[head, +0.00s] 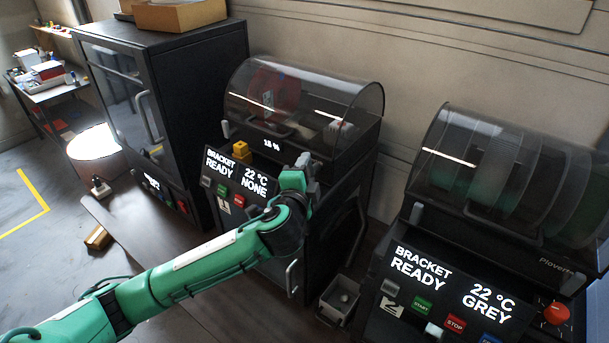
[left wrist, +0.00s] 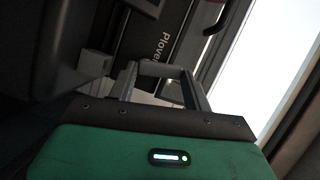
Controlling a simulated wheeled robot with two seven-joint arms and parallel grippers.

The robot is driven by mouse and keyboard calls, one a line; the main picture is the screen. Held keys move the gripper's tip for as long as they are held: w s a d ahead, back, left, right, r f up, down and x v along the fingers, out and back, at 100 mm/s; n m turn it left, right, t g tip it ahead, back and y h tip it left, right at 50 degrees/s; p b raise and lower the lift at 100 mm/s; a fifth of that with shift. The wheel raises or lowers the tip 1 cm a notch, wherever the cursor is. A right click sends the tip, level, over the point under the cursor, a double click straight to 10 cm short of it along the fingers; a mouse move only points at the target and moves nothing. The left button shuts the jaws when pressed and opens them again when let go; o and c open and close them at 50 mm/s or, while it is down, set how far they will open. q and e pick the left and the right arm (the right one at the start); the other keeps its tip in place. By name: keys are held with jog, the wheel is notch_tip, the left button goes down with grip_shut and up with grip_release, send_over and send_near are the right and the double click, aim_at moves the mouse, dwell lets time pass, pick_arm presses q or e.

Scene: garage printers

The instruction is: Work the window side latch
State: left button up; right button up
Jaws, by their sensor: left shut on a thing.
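The middle printer (head: 250,178) has a clear curved hood (head: 310,95) over its spool and a lit panel that reads "BRACKET READY 22 °C NONE". My left gripper (head: 306,163) is at the front right of this printer, just below the hood's lower edge. In the left wrist view my left gripper's fingers (left wrist: 163,80) are close against the dark printer body with the "Plover" lettering. They are shut on a small grey part, seemingly the latch, which is mostly hidden between them. My right gripper is not in view.
A black cabinet (head: 185,60) with a glass door stands to the left. Another printer (head: 450,290), reading "GREY", stands to the right. A small grey bin (head: 340,300) sits between the two printers. A shelf (head: 45,90) with small items is at the far left.

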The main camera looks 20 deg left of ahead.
pick_arm(q)
jog(key=shift+d+f+m+t, duration=0.15)
jog(key=shift+m+t, duration=0.15)
jog(key=shift+m, duration=0.3)
jog(key=shift+b, duration=0.3)
jog(key=o, duration=1)
jog(key=shift+s, duration=0.15)
jog(key=shift+s, duration=0.25)
jog(key=shift+s+d+r+b, duration=0.15)
jog(key=shift+s+b, duration=1.2)
jog(key=shift+s, duration=1.95)
jog(key=shift+s+d+r+b, duration=0.15)
jog(key=shift+s+b, duration=1.2)
jog(key=shift+s, duration=1.9)
